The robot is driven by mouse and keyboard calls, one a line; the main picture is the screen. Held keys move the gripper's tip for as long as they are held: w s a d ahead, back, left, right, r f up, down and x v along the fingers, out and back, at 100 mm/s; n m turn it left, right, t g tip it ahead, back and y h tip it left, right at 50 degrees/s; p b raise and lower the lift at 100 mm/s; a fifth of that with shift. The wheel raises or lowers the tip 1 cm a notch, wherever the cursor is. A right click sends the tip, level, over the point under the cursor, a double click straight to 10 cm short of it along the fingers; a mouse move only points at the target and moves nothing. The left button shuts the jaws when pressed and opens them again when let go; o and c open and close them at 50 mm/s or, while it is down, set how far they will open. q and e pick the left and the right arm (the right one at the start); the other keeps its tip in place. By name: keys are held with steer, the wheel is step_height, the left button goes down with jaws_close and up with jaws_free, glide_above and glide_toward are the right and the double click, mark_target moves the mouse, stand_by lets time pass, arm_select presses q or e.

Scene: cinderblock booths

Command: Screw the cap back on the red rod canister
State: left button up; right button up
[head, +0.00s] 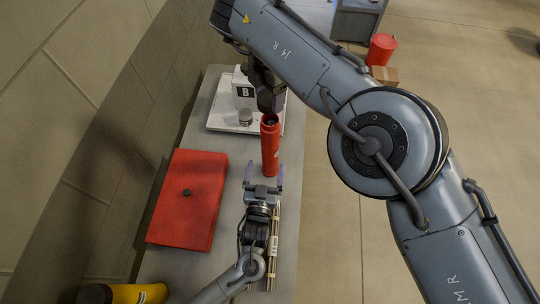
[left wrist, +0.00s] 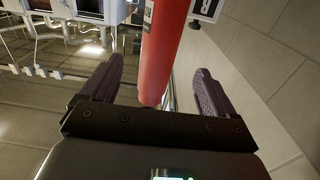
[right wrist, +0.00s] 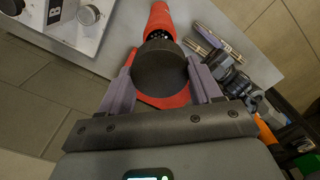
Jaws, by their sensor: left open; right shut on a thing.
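The red rod canister (head: 270,152) appears to stand upright on the narrow bench, its dark neck bare at the top. It also shows in the left wrist view (left wrist: 162,50). My left gripper (head: 264,172) is open, with one finger on each side of the canister's lower part and gaps between. My right gripper (head: 268,98) is shut on the dark round cap (right wrist: 160,74), close to the canister's top. In the right wrist view the threaded neck (right wrist: 158,36) shows just beyond the cap, apart or nearly touching; I cannot tell which.
A white tray (head: 218,116) holds a white box marked B (head: 244,92) and a small grey jar (head: 245,117). A flat red case (head: 187,222) lies left on the bench. A bundle of rods (head: 272,250) lies beside my left arm. A wall runs along the left.

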arm_select(q)
steer(key=shift+w, duration=0.15)
steer(key=w+d, duration=0.1)
steer(key=w, duration=1)
steer(key=shift+w+d, duration=0.3)
steer(key=c, duration=1.5)
arm_select(e)
glide_toward(270, 136)
steer(key=shift+w+f, duration=0.15)
steer(key=shift+w, duration=0.55)
steer(key=shift+w+f, duration=0.15)
steer(key=shift+w, duration=0.55)
steer(key=shift+f, duration=0.15)
steer(key=shift+f, duration=0.75)
steer(key=shift+f, duration=0.55)
